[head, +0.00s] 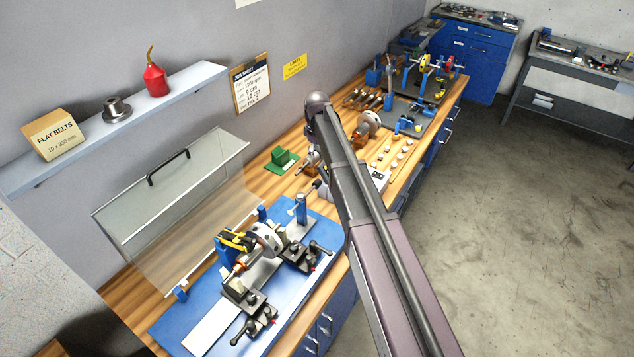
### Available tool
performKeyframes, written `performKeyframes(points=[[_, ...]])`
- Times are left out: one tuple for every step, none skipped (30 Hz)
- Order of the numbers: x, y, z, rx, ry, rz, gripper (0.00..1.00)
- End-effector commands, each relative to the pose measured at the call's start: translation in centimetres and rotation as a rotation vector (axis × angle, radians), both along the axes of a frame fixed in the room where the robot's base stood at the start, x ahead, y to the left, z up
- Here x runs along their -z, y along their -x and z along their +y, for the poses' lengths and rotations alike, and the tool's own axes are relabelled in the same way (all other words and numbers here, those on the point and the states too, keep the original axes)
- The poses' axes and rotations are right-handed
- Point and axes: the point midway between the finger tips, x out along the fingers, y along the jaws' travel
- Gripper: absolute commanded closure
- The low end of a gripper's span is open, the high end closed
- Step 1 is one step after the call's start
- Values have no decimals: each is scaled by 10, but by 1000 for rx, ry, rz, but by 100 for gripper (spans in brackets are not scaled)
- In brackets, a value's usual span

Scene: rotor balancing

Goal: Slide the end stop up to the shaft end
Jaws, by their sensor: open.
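The balancing stand is a blue base plate (180,325) with a pale rail on the workbench. On it a rotor disc (265,238) sits on a shaft between dark supports. A copper-coloured part (240,264) shows on the shaft's near side. A blue post with a silver knob (300,207), which looks like the end stop, stands at the far end of the plate, apart from the disc. I cannot clearly see the shaft end facing it. My arm crosses the picture from the bottom right up to its elbow.
A clear guard with a black handle (168,167) stands tilted up behind the stand. Dark clamp levers (321,247) stick out at the front. A green block (282,160), another rotor (367,126) and small pale weights (397,155) lie farther along the bench. The floor at right is clear.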

Motion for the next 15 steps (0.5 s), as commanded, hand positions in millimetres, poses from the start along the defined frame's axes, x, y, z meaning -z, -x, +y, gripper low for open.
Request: performKeyframes(points=[[2, 0, 0, 0, 0, 0, 26], [2, 0, 0, 0, 0, 0, 26], [4, 0, 0, 0, 0, 0, 26], [5, 0, 0, 0, 0, 0, 26], [6, 0, 0, 0, 0, 0, 26], [8, 0, 0, 0, 0, 0, 26], [10, 0, 0, 0, 0, 0, 26], [11, 0, 0, 0, 0, 0, 26], [14, 0, 0, 0, 0, 0, 26], [16, 0, 1, 0, 0, 0, 26], [18, 0, 1, 0, 0, 0, 26], [21, 0, 1, 0, 0, 0, 26], [23, 0, 1, 0, 0, 0, 26], [26, 0, 1, 0, 0, 0, 26], [29, 0, 1, 0, 0, 0, 26]])
